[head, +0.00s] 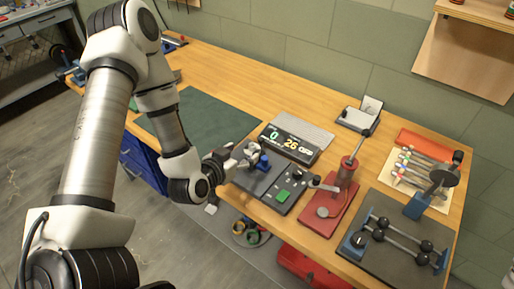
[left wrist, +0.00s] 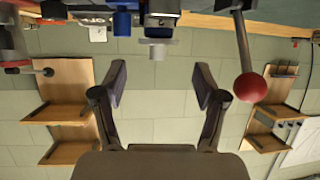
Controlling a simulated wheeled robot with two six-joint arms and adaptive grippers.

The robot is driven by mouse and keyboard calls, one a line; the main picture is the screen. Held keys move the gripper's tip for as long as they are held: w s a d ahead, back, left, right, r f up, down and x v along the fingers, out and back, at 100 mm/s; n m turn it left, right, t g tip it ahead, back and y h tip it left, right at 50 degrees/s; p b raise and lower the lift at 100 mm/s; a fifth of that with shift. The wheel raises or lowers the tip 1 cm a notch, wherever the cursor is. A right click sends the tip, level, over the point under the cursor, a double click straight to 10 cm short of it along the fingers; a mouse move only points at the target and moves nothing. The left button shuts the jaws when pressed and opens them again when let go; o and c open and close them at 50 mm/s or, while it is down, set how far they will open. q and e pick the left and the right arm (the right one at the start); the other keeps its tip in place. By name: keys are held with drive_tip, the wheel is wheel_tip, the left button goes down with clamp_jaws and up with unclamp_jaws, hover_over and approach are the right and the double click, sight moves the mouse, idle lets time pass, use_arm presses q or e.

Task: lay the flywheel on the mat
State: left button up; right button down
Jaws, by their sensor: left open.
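My left gripper (head: 246,154) is open and empty, above the front of the bench beside a small blue fixture (head: 263,163) on a dark board. In the left wrist view the open jaws (left wrist: 160,85) have a gap between them, with a blue and silver cylindrical part (left wrist: 158,28) beyond the fingertips. I cannot tell whether this part is the flywheel. A dark grey disc (head: 444,177) on a blue stand at the right may be the flywheel, but I cannot be sure. The dark green mat (head: 207,112) lies flat and bare left of the display, partly behind my left arm. My right gripper is not in view.
A digital display (head: 290,142) stands behind the dark board. A red press-like stand (head: 337,207), a tray with dark weights (head: 400,243) and several colour-tipped rods (head: 415,165) crowd the right side. A red ball knob (left wrist: 250,87) shows in the left wrist view.

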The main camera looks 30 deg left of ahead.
sight(251, 147)
use_arm(q)
drive_tip(key=x, duration=0.2)
drive_tip(key=p+x, duration=0.2)
drive_tip(key=x, duration=0.1)
drive_tip(key=shift+w+d+r, duration=0.15)
drive_tip(key=shift+w, duration=0.4)
drive_tip(key=shift+f, duration=0.2)
drive_tip(key=c, duration=1.2)
drive_tip(key=shift+c, duration=0.2)
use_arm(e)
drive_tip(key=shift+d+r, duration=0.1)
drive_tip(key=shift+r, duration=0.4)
use_arm(q)
drive_tip(key=shift+r, duration=0.1)
